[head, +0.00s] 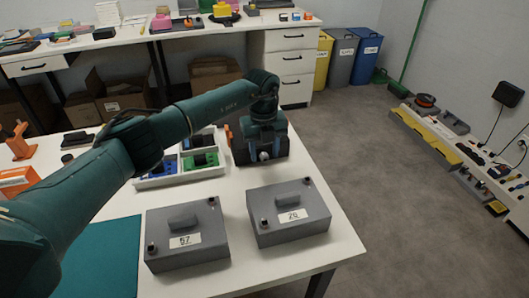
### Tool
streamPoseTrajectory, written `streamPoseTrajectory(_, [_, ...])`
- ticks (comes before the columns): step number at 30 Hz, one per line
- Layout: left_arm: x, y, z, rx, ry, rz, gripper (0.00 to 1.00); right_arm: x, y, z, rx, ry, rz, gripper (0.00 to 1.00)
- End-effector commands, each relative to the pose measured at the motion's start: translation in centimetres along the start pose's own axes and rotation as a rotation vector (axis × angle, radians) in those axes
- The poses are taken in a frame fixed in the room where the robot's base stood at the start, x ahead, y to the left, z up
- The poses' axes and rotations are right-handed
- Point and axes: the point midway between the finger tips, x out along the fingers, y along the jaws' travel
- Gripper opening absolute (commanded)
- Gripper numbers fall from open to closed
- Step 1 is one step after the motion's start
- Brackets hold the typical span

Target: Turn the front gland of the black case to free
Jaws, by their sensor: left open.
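The black case (240,157) stands at the far right part of the white table, partly hidden behind my left gripper. A small pale round piece (264,156) shows low at its front; I cannot tell for sure if it is the front gland. My left arm reaches across from the left, and its gripper (265,151) points down at the front of the case, open. I cannot tell whether its fingers touch anything. My right gripper is not in view.
Two grey boxes, labelled 57 (187,219) and 26 (315,206), stand in front of the case. A white divided tray (150,183) with blue and green contents lies left of it. A teal mat (105,262) covers the near left.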

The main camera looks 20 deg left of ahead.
Motion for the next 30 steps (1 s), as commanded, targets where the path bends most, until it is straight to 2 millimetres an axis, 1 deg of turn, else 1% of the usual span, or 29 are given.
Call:
streamPoseTrajectory(1, [0.49, 0.01, -0.03, -0.001, 0.001, 0.001, 0.45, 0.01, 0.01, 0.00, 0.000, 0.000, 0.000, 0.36])
streamPoseTrajectory(4, [0.93, -0.01, 0.00, 0.000, 0.000, -0.001, 0.45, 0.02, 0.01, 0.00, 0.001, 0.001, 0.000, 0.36])
streamPoseTrajectory(13, [1.08, 0.00, 0.01, 0.000, 0.000, -0.001, 0.44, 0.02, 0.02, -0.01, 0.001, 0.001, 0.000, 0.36])
streamPoseTrajectory(27, [1.04, 0.00, 0.01, 0.000, 0.000, -0.001, 0.05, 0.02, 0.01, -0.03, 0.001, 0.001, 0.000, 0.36])
streamPoseTrajectory(29, [1.04, 0.00, 0.01, 0.000, 0.000, -0.001, 0.01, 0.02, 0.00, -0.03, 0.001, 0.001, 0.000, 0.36])
streamPoseTrajectory(30, [1.04, 0.01, 0.02, 0.000, 0.000, -0.001, 0.00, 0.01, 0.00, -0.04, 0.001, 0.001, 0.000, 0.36])
